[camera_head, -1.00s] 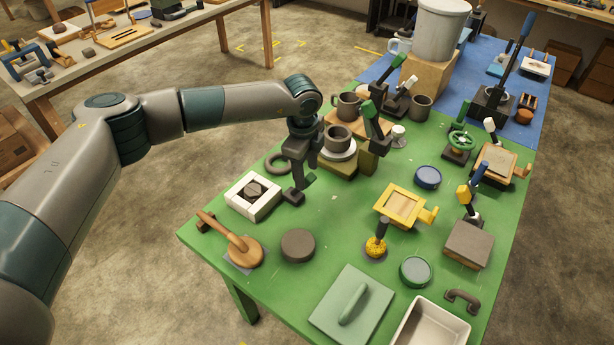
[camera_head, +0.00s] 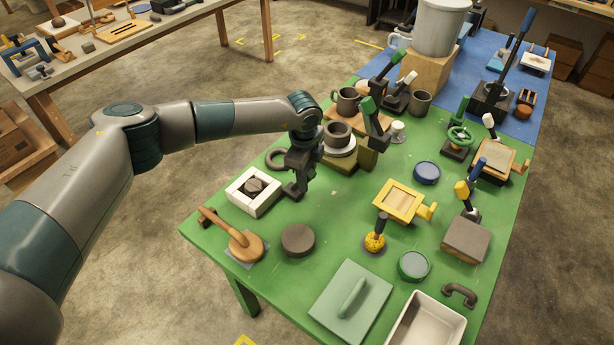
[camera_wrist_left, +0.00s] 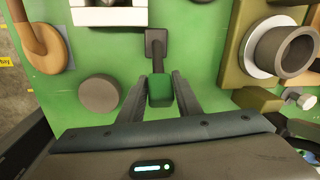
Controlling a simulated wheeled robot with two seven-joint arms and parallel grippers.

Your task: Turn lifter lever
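A small lifter lever stands near the middle of the green table. The wrist view shows its dark square foot (camera_wrist_left: 156,40), a dark arm, and a green grip end (camera_wrist_left: 160,90). My left gripper (camera_head: 296,192) is down over the lever in the head view, where it hides most of it. In the wrist view the two fingers of my left gripper (camera_wrist_left: 160,82) stand one on each side of the green grip. A narrow gap seems to show along the grip, so the fingers look open around it. My right gripper is not in view.
A white square frame (camera_head: 235,194) and a dark ring (camera_head: 273,161) are close left. A cup on a block (camera_head: 344,168) stands close right. A dark disc (camera_head: 298,240) and a wooden-handled lever (camera_head: 245,248) are nearer. Green table (camera_head: 335,215) shows bare right of the gripper.

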